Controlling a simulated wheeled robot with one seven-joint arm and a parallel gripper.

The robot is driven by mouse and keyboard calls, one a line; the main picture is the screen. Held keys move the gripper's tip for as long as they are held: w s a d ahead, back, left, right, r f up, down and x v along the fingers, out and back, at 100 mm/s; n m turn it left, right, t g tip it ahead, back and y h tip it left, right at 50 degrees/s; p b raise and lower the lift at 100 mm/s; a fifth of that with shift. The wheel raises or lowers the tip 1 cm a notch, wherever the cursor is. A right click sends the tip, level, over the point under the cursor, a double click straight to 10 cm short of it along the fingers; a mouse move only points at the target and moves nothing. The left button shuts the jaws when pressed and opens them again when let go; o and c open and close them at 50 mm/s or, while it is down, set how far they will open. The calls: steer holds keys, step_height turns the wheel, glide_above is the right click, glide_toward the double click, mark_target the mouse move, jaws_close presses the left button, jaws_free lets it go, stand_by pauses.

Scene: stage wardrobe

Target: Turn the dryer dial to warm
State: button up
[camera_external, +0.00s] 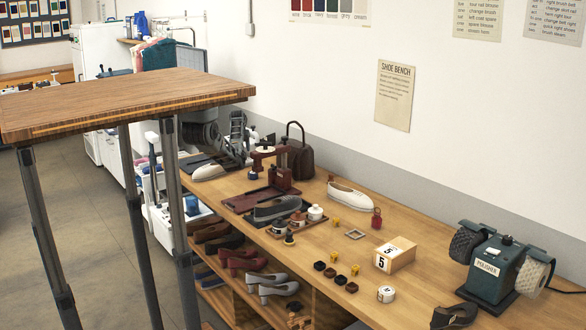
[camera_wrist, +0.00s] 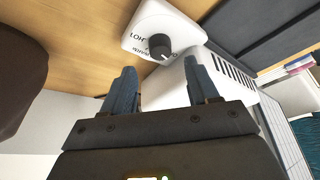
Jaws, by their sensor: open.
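In the wrist view, a dark round dial (camera_wrist: 160,46) sits on a white rounded control panel (camera_wrist: 175,20). Small dark lettering is printed beside it, tilted and partly cut by the dial, so I cannot read it surely. Where the dial points is not clear. My gripper (camera_wrist: 158,64) is open, with its two blue-grey fingers apart and nothing between them. The dial shows beyond the fingertips, roughly in line with the gap, and looks apart from them. I cannot make out the dial or my gripper in the external view.
A white housing with dark vent slots (camera_wrist: 235,75) lies just right of the panel, close to the right finger. A dark brown shape (camera_wrist: 18,65) is at the left edge. In the external view, a tall wooden table (camera_external: 120,95) and a cluttered shoe bench (camera_external: 335,225) stand in front.

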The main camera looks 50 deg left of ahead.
steer(key=x, duration=0.5)
steer(key=shift+a+f, duration=0.1)
steer(key=shift+f, duration=0.25)
steer(key=c, duration=1)
